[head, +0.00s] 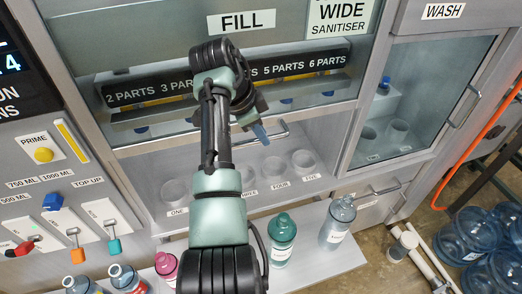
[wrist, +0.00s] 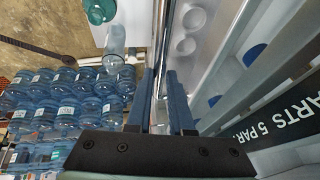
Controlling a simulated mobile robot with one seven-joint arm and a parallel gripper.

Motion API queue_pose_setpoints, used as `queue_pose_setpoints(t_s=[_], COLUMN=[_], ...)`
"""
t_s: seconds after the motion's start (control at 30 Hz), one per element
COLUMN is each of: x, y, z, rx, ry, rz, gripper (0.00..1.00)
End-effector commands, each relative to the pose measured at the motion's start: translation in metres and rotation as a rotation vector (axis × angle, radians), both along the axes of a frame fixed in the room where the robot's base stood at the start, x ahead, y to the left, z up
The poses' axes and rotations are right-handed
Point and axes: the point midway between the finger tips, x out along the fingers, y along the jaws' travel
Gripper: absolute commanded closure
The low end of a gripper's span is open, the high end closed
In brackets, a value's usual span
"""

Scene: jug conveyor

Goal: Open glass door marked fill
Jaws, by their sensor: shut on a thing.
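The FILL cabinet bears a white FILL sign (head: 242,21) above its glass door (head: 135,128). A metal bar handle (head: 282,131) runs along the door's lower part. My gripper (head: 263,136) is shut on this handle, its blue fingertips pointing down at it. In the wrist view my gripper's two blue fingers (wrist: 163,95) stand on either side of a thin grey bar. The door's lower edge lies above a row of round cup holders (head: 248,173), and the space in front of them looks open. My arm hides part of the door and the cabinet's middle.
A teal bottle (head: 282,240) and a blue-grey bottle (head: 338,222) stand on the front ledge. The WASH cabinet (head: 442,11) with its own glass door is at right. Large blue jugs (head: 478,235) crowd the floor at lower right. Control levers (head: 53,202) are at left.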

Motion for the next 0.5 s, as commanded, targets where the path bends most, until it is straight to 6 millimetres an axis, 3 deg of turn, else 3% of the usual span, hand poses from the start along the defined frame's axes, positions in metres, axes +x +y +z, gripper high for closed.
queue_pose_setpoints(t_s=[0.03,0.13,0.5], x=[0.001,0.002,0.002], y=[0.001,0.001,0.000], z=[0.015,0.026,0.035], rx=[0.001,0.002,0.003], ry=[-0.007,-0.009,-0.009], rz=[0.002,0.001,0.001], gripper=[1.00,1.00,1.00])
